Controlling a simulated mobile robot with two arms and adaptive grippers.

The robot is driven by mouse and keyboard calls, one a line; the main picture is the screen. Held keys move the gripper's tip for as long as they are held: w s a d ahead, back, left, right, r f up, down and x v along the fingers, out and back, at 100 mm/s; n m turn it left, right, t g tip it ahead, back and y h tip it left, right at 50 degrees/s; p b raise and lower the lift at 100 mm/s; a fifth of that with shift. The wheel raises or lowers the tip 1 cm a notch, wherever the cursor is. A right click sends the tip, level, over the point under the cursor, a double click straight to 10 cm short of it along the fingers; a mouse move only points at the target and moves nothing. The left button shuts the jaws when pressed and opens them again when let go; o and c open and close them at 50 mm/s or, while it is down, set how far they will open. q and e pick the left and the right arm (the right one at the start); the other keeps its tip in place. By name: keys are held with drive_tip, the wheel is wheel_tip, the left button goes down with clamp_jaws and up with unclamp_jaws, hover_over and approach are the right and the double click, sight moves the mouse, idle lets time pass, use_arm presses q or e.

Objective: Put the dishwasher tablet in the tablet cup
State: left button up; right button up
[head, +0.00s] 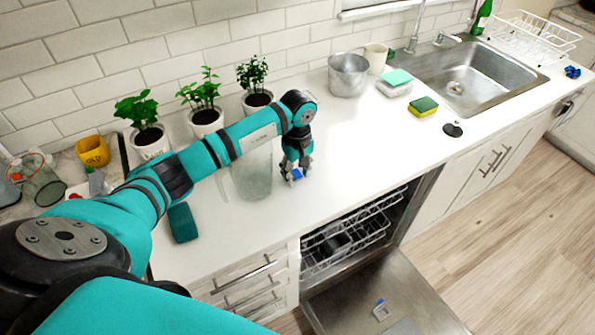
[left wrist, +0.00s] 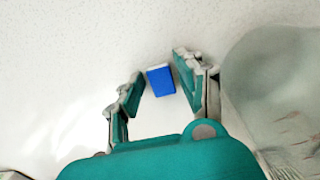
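The dishwasher tablet (head: 297,174) is a small blue block on the white counter near its front edge. In the left wrist view the tablet (left wrist: 160,81) shows blue with a pale edge, between the two fingertips. My left gripper (head: 294,165) points down over it with fingers apart; it also shows in the left wrist view (left wrist: 160,70). I cannot tell whether a finger touches the tablet. The tablet cup (head: 381,313) is a small light fitting with a blue part on the inner face of the lowered dishwasher door (head: 345,300). My right gripper is out of view.
A clear jar (head: 252,180) stands close beside the gripper, partly behind my arm; it fills the right of the wrist view (left wrist: 285,100). The dishwasher rack (head: 345,240) lies below the counter. A metal pot (head: 347,75) and sponge (head: 423,106) stand farther right.

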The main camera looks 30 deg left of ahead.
use_arm(q)
drive_tip(key=shift+o, duration=0.6)
drive_tip(key=shift+r, duration=0.1)
drive_tip(key=shift+r, duration=0.2)
wheel_tip(320, 180, up, 12)
drive_tip(key=b, duration=0.4)
drive_tip(key=shift+f, duration=0.15)
